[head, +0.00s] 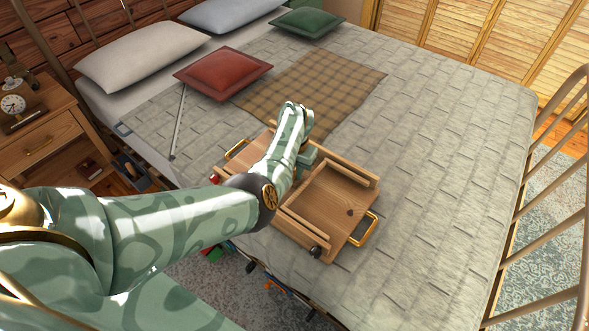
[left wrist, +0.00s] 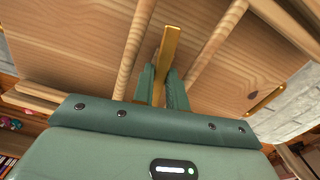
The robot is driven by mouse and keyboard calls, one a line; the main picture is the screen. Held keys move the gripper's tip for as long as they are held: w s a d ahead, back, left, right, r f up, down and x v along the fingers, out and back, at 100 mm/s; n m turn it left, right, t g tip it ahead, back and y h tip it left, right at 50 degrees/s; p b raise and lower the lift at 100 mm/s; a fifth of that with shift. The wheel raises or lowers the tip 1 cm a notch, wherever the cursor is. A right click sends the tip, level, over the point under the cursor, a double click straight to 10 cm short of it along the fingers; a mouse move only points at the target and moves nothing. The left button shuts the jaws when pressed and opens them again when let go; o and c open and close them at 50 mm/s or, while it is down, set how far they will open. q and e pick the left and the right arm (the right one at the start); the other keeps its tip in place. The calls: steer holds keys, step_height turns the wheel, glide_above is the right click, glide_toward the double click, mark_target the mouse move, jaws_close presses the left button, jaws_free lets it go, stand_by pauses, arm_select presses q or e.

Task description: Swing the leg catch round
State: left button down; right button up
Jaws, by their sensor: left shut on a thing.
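A wooden bed tray (head: 335,200) lies on the bed with its underside up and its folded wooden legs against it. My left gripper (head: 304,158) is over the middle of the tray, and its fingertips are mostly hidden in the head view. In the left wrist view, the gripper (left wrist: 161,90) is shut on a flat brass bar, the leg catch (left wrist: 170,48). The catch stands between two wooden rails, and its lower part is hidden between the green fingers. My right gripper is not in view.
A brass handle (head: 364,230) sits at the tray's near right end. A red pillow (head: 222,72) and a checked blanket (head: 310,86) lie beyond the tray. The grey quilt (head: 440,150) is clear to the right. A nightstand (head: 42,130) stands at left.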

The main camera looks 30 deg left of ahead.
arm_select(q)
steer(key=shift+m, duration=0.6)
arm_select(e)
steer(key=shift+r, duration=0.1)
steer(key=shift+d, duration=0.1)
arm_select(q)
steer(key=c, duration=1.4)
jaws_free()
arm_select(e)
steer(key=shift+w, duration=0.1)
